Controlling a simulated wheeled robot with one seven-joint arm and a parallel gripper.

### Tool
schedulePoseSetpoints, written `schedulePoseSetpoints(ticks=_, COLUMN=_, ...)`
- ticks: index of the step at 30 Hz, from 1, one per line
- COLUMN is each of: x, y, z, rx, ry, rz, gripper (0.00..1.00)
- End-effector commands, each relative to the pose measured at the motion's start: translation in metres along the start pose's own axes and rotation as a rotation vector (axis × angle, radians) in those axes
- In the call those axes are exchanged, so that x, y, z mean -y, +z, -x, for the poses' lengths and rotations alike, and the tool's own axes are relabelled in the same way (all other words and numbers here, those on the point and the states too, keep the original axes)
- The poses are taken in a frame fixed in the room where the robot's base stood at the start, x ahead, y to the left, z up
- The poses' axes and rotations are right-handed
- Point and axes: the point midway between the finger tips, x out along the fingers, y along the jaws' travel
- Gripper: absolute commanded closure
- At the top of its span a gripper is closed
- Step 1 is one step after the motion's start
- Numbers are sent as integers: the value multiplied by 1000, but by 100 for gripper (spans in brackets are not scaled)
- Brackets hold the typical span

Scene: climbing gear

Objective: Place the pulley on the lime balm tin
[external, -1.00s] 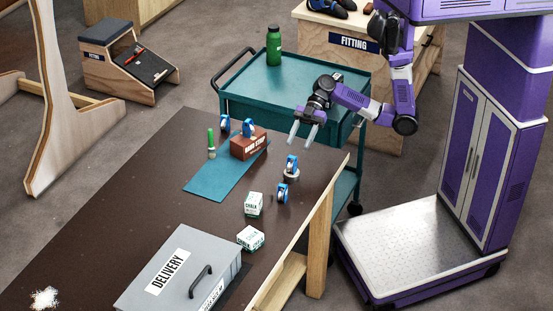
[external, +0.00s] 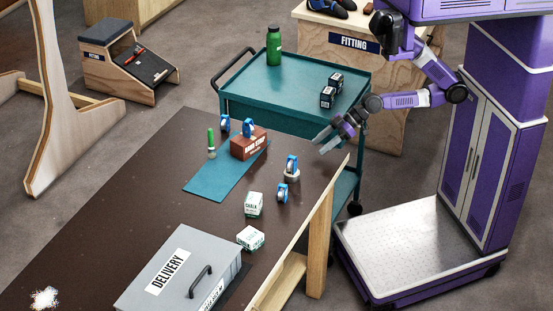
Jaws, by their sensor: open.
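Several blue pulleys show in the external view. One pulley (external: 291,163) sits on a small round grey tin (external: 291,176) near the table's right edge. Another pulley (external: 282,193) is just in front of it on the bare table. A third pulley (external: 248,127) is on top of the brown box (external: 248,145), and one more (external: 224,125) is to the left of that box. I cannot make out lime colour on the tin. My gripper (external: 325,142) is open and empty, above the table's back right corner, to the upper right of the pulley on the tin.
A green-handled brush (external: 211,143) stands beside the teal mat (external: 212,184). Two white chalk boxes (external: 253,204) (external: 250,238) and a grey DELIVERY case (external: 180,275) are nearer the front. A teal cart (external: 262,88) behind holds a green bottle (external: 274,46) and dark boxes (external: 328,96).

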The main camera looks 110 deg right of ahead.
Motion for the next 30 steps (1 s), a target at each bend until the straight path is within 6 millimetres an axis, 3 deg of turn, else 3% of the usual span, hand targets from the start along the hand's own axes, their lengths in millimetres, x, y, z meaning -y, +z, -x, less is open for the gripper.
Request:
schedulePoseSetpoints(ticks=2, x=1, y=4, z=29, rx=-41, ry=52, rz=-2, gripper=50)
schedulePoseSetpoints(ticks=6, x=8, y=-10, z=74, rx=-158, ry=86, rz=7, gripper=50)
schedulePoseSetpoints(ticks=12, x=26, y=-33, z=118, rx=-284, ry=48, rz=18, gripper=50)
schedulePoseSetpoints(ticks=16, x=31, y=-39, z=128, rx=-314, ry=33, rz=20, gripper=50)
schedulePoseSetpoints(ticks=30, x=31, y=-40, z=128, rx=-317, ry=33, rz=19, gripper=50)
